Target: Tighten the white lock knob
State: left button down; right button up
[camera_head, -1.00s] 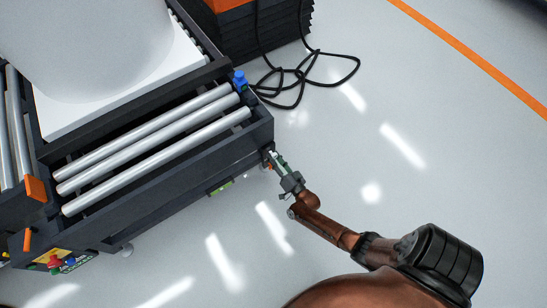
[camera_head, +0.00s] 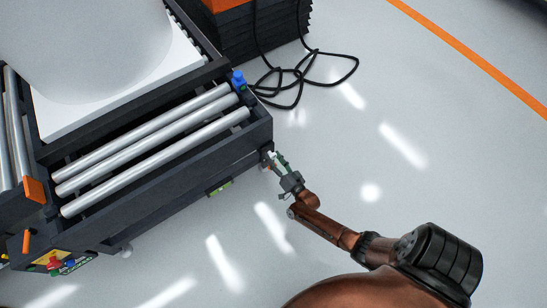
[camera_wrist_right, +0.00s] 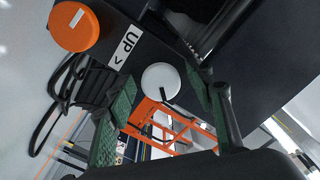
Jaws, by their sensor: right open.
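The white lock knob (camera_wrist_right: 161,79) is a round white disc with a dark mark near its lower edge, in the right wrist view. My right gripper (camera_wrist_right: 165,110) is open, its green-padded fingers left and right of the knob in that view; I cannot tell whether either finger touches it. In the head view my right gripper (camera_head: 281,164) is at the near right corner of the dark roller frame (camera_head: 190,168). My left gripper is not in view.
An orange round knob (camera_wrist_right: 76,27) and an "UP" label (camera_wrist_right: 126,47) are near the white knob. A black cable (camera_head: 295,82) lies on the floor behind. Floor to the right is clear.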

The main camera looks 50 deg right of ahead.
jog(key=shift+s+a, duration=0.1)
jog(key=shift+s, duration=0.25)
jog(key=v, duration=1.1)
jog(key=shift+s, duration=0.15)
jog(key=shift+f, duration=0.1)
